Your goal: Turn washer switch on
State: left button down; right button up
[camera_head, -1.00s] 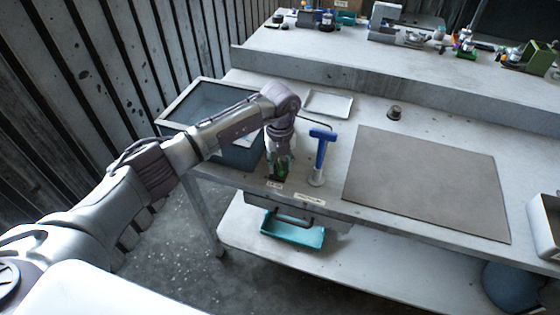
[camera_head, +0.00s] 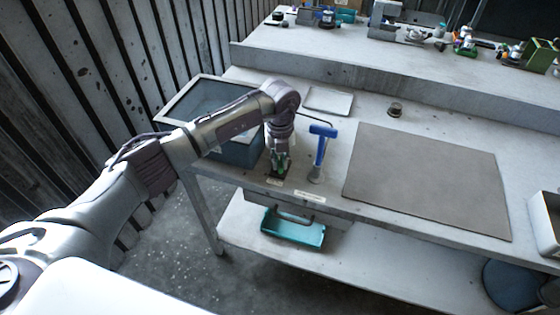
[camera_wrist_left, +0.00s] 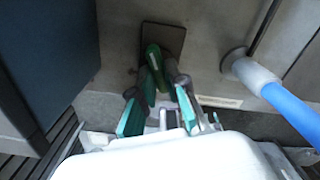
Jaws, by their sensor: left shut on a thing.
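The washer switch (camera_wrist_left: 157,62) shows in the left wrist view as a green lever on a dark plate (camera_wrist_left: 172,35) on the bench top. My left gripper (camera_wrist_left: 160,80) has its green-padded fingers closed around the lever from both sides. In the head view, my left gripper (camera_head: 279,165) points down at the bench's front edge, hiding most of the switch. The washer (camera_head: 210,100) seems to be the blue-grey box at the bench's left end; my forearm covers part of it. My right gripper is not in view.
A blue-handled tool (camera_head: 321,150) stands upright in a pale holder just right of my left gripper. A teal bin (camera_head: 293,230) sits below.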

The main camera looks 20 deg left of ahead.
pick_arm(q)
jog(key=m+b, duration=0.2)
jog(key=m, duration=0.1)
jog(key=m+b, duration=0.2)
jog(key=b, duration=0.1)
jog(key=shift+a+f+m, duration=0.15)
jog(key=shift+f+m, duration=0.05)
jog(key=shift+m, duration=0.2)
jog(key=m+b, duration=0.2)
jog(key=m, duration=0.1)
jog(key=shift+r+m+b, duration=0.1)
jog(key=shift+m+b, duration=0.3)
jog(key=shift+r+m+b, duration=0.1)
jog(key=shift+m+b, duration=0.35)
jog(key=shift+m, duration=0.35)
jog(key=shift+w, duration=0.1)
jog(key=c, duration=1.2)
grip_release()
